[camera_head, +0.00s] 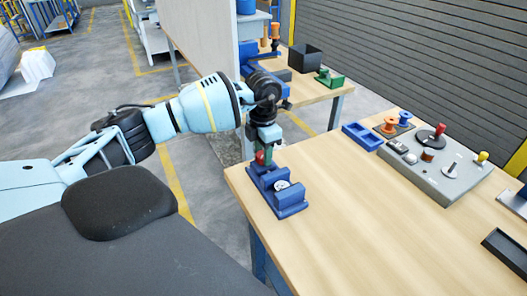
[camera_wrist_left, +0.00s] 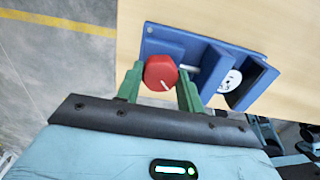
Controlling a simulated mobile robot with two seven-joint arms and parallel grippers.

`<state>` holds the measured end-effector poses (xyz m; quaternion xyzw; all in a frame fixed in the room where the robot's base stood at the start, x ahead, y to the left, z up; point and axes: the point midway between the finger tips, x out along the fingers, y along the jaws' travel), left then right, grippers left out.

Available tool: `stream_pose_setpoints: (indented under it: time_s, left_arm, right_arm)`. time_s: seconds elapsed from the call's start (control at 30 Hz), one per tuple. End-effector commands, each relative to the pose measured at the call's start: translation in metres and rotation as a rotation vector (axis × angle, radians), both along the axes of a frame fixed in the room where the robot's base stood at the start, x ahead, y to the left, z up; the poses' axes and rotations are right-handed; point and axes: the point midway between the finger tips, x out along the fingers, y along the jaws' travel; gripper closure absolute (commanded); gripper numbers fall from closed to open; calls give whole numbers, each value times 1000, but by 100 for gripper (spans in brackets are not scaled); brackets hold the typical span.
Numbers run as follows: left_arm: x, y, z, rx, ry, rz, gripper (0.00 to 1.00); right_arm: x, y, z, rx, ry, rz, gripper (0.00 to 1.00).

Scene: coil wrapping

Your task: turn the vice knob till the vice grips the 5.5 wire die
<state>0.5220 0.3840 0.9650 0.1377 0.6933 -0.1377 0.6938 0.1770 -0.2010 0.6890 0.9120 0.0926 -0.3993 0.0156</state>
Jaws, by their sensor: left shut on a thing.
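The blue vice (camera_head: 290,205) stands at the near left corner of the wooden table; it also shows in the left wrist view (camera_wrist_left: 180,42). The 5.5 wire die (camera_head: 282,184), a pale round disc with a dark centre, sits between the vice's jaws; it shows in the left wrist view (camera_wrist_left: 230,80). Whether both jaws touch it I cannot tell. The red vice knob (camera_wrist_left: 160,73) with a white mark is at the vice's end. My left gripper (camera_head: 262,156) points down there, its green fingers (camera_wrist_left: 160,86) shut on either side of the knob. My right gripper is out of view.
Right of the vice the tabletop (camera_head: 350,220) is bare. Farther back are a blue tray (camera_head: 362,136), orange spools (camera_head: 390,124) and a grey board (camera_head: 440,175) with posts. A black tray (camera_head: 505,250) lies at the right edge. A second bench stands behind.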

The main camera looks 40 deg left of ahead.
Motion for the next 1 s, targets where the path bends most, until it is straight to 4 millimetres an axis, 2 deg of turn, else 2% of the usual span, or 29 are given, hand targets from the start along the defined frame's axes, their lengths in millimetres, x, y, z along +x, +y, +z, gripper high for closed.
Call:
stream_pose_setpoints:
  time_s: [0.4, 0.97, 1.0]
  left_arm:
    - [-1, 0, -2, 1, 4, -187, 85]
    - [-1, 0, -2, 1, 4, -212, 85]
    - [-1, 0, -2, 1, 4, -211, 57]
  right_arm:
    - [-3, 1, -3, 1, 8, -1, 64]
    - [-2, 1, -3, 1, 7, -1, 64]
    - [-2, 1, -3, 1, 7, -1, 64]
